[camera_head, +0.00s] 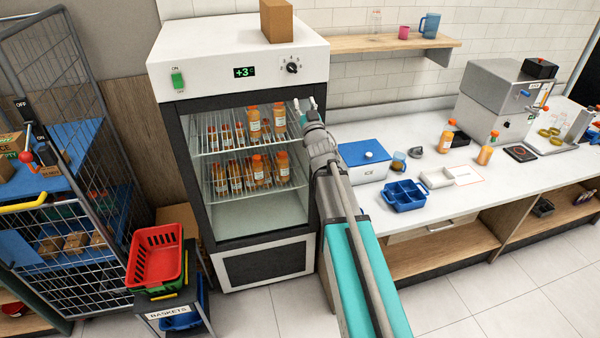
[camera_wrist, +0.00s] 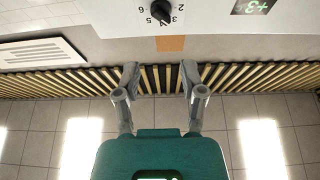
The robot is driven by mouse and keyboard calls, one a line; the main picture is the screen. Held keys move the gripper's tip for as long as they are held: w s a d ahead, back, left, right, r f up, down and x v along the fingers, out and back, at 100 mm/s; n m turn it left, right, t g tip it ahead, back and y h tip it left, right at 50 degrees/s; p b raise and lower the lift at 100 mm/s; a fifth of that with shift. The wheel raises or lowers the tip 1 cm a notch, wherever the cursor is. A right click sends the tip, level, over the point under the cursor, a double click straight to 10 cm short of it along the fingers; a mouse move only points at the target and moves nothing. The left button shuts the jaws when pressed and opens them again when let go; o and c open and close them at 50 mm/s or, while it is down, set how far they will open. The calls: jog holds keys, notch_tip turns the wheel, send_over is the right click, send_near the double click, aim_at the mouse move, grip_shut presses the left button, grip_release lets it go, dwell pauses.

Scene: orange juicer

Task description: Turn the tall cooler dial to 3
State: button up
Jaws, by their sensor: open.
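The tall cooler (camera_head: 240,45) has a white top panel with a black dial (camera_head: 292,67) at its right side. A small display (camera_head: 244,72) there reads +3. In the wrist view the dial (camera_wrist: 163,15) is at the top edge, with numbers including 2, 3, 5 and 6 around it; I cannot tell surely which one its pointer marks. My gripper (camera_head: 305,106) is in front of the cooler's upper right, below the dial in the head view. In the wrist view my gripper (camera_wrist: 159,78) has its fingers spread, empty and apart from the dial.
A green switch (camera_head: 177,80) is on the panel's left. A cardboard box (camera_head: 276,20) stands on the cooler above the dial. Bottles (camera_head: 253,120) fill the shelves inside. A wall shelf (camera_head: 395,43) and a counter (camera_head: 440,205) are to the right; a wire cart (camera_head: 70,130) is left.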

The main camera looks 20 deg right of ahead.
jog(key=s+a+f+g+b, duration=0.1)
jog(key=s+f+g, duration=0.1)
jog(key=f, duration=0.4)
jog(key=s+a+f+m+g+b, duration=0.1)
jog(key=s+f+g, duration=0.1)
jog(key=f+g, duration=0.3)
jog(key=s+a+f+g+h+b, duration=0.1)
jog(key=s+f+g, duration=0.1)
jog(key=f, duration=0.7)
jog(key=shift+s+a+m+g+b, duration=0.3)
jog(key=shift+g+b, duration=0.05)
jog(key=shift+g, duration=0.45)
jog(key=s+a+f+g+b, duration=0.1)
jog(key=s+a+f+g, duration=0.2)
jog(key=s, duration=0.4)
jog(key=s+a+f+n+g+y+b, duration=0.1)
jog(key=s+a+f+g+b, duration=0.1)
jog(key=s+f+g, duration=0.3)
jog(key=s+a+f+n+g+y+b, duration=0.1)
jog(key=s+a+f+g, duration=0.2)
jog(key=s, duration=0.7)
notch_tip(320, 180, down, 3)
jog(key=shift+s+a+r+g, duration=0.15)
jog(key=shift+s+a+g, duration=0.05)
jog(key=shift+a+g, duration=0.2)
jog(key=shift+o, duration=0.3)
jog(key=shift+w, duration=0.1)
